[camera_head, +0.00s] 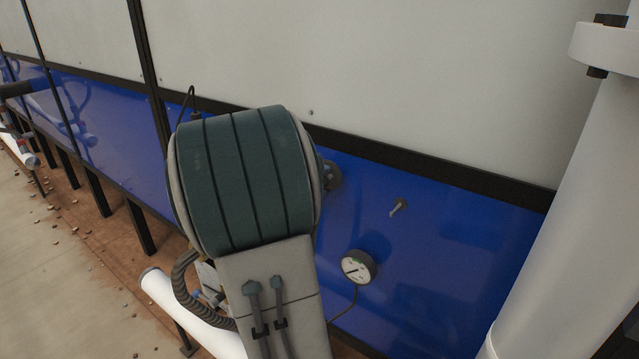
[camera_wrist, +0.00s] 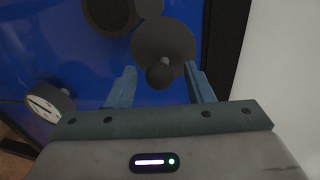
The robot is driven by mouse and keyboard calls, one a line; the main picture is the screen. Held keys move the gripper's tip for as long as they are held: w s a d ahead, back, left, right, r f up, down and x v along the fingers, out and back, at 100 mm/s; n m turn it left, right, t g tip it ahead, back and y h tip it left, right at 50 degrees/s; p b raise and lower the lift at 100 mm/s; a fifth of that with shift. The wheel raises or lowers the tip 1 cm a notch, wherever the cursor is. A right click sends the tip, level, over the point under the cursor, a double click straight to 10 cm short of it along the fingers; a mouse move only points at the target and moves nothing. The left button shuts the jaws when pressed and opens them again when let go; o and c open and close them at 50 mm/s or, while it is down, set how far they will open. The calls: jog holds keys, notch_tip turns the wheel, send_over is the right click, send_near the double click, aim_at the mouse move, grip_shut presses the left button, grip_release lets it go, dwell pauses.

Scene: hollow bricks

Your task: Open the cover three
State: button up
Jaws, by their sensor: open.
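In the wrist view, a dark round cover (camera_wrist: 178,38) with a round knob (camera_wrist: 158,76) sits on the blue panel. My gripper (camera_wrist: 160,69) is open, with one finger on each side of the knob. I cannot tell whether the fingers touch it. Another dark disc (camera_wrist: 106,14) shows at the top edge, beside the first. No number is visible on either disc. In the head view, my arm hides the gripper, and a dark round fitting (camera_head: 332,176) on the panel shows partly beside the arm.
A round pressure gauge (camera_head: 357,267) sits on the blue panel (camera_head: 450,245), and also shows in the wrist view (camera_wrist: 48,103). A small handle (camera_head: 398,206) sticks out above it. A thick white pipe (camera_head: 570,210) stands at the right. Another white pipe (camera_head: 200,325) lies low at left.

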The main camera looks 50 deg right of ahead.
jog(key=b+v, duration=0.1)
jog(key=v, duration=1.2)
jog(key=shift+a+b, duration=0.25)
jog(key=shift+b, duration=0.1)
jog(key=shift+s+r, duration=0.1)
jog(key=s+a+f+m+g+y+b, duration=0.1)
jog(key=s+a+f+m+y, duration=0.35)
jog(key=m, duration=0.45)
jog(key=s+a+f+m+y+b, duration=0.1)
jog(key=s+a+f+m+y, duration=0.3)
jog(key=m, duration=0.4)
jog(key=s+a+f+m+t+y+b, duration=0.1)
jog(key=a+f+m+y, duration=0.1)
jog(key=a+m, duration=0.5)
jog(key=s+a+f+m+t+y+b, duration=0.1)
jog(key=a+m+y, duration=0.4)
jog(key=m, duration=0.8)
notch_tip(320, 180, down, 2)
jog(key=shift+s+a+f+t+b, duration=0.1)
jog(key=shift+s+a+t+b, duration=0.4)
jog(key=shift+a, duration=0.75)
